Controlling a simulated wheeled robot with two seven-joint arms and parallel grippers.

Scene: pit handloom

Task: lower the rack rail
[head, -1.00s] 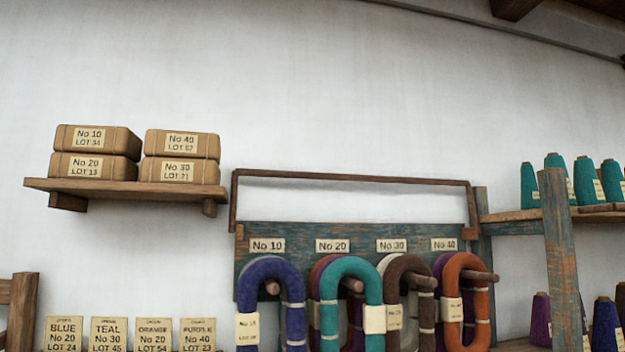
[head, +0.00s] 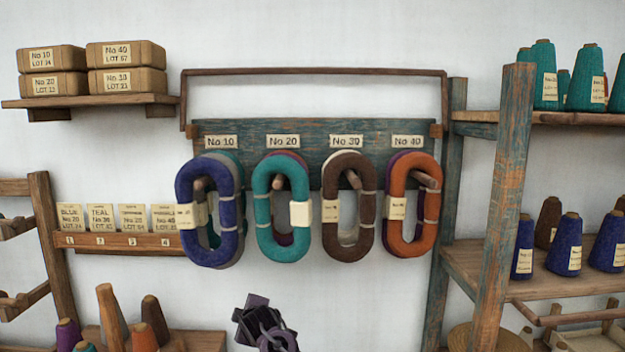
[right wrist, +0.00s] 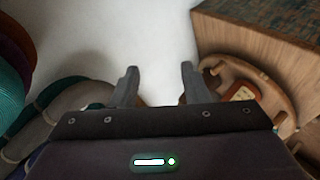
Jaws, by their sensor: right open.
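The rack rail (head: 315,72) is a thin dark wooden bar with a short arm down each side. It stands raised above the worn blue-green peg board (head: 312,131), with bare wall showing between them. Blue, teal, brown and orange hanks hang on the board's pegs, below the rail. My right gripper (right wrist: 158,84) is open in the right wrist view, with nothing between its fingers and pale wall beyond. A dark jointed part (head: 264,326) of mine shows below the teal hank (head: 277,248) in the head view, well away from the rail. My left gripper cannot be made out.
A wall shelf (head: 90,101) with wrapped packets is left of the rail. A painted post (head: 503,200) and shelves of cones stand at the right. Cones are at the lower left. The wall above the rail is clear.

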